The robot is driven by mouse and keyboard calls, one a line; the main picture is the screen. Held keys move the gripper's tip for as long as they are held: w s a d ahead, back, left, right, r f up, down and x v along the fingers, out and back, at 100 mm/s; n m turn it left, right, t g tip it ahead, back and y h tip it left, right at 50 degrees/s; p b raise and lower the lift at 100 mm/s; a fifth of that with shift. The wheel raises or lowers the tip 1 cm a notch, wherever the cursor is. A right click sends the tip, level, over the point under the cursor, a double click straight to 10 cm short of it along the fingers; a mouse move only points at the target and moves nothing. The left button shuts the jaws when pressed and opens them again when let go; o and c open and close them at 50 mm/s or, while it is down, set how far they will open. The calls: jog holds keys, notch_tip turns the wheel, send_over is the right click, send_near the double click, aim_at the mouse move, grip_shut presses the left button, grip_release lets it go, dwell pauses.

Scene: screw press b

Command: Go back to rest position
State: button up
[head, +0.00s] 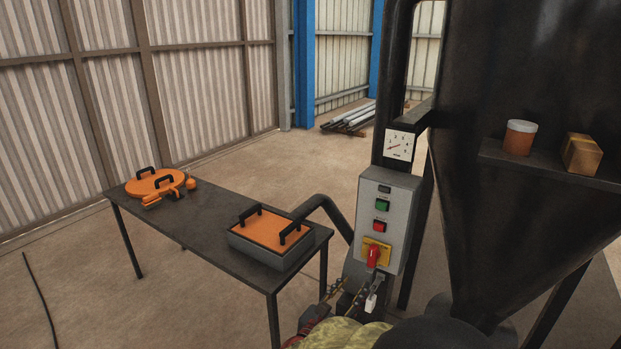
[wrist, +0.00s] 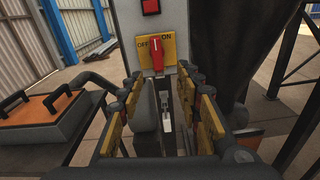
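My gripper (wrist: 161,88) is in front of the grey control box, just below its red rotary switch (wrist: 157,57). Its two yellow-and-black fingers stand apart, one on each side, and nothing is seen gripped between them. The switch handle stands about upright on a yellow plate (wrist: 170,44) marked OFF at left and ON at right. In the head view the control box (head: 402,212) carries a green button (head: 382,205), a red button (head: 380,226) and the red switch (head: 373,256). My gripper (head: 350,292) shows only partly there, at the bottom.
A dark table (head: 200,212) at left holds a grey box with an orange lid (head: 265,229) and a round orange lid (head: 155,184). A dark hopper (head: 475,170) and a shelf (head: 550,165) with a jar (head: 519,138) stand at right. A curved black pipe (head: 325,203) runs beside the control box.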

jog(key=s+d+f+m+g+y+p, duration=0.1)
jog(key=s+d+f+m+g+y, duration=0.2)
jog(key=s+m+g, duration=0.6)
jog(key=s+d+f+m+g, duration=0.35)
jog(key=s+m, duration=0.35)
jog(key=s, duration=0.6)
jog(key=s+a+r+m+t+y+p, duration=0.1)
jog(key=s+a+r+m+y+p, duration=0.1)
jog(key=s+a+r+m+y, duration=0.35)
jog(key=s+d+r+m+t+y, duration=0.1)
jog(key=d+r+m, duration=0.1)
jog(key=r, duration=0.4)
jog(key=d+r+m+t+y, duration=0.1)
jog(key=d+r+m+t, duration=0.1)
jog(key=r+m, duration=0.2)
notch_tip(320, 180, up, 2)
jog(key=shift+s+d+p, duration=0.35)
jog(key=shift+s+p, duration=0.05)
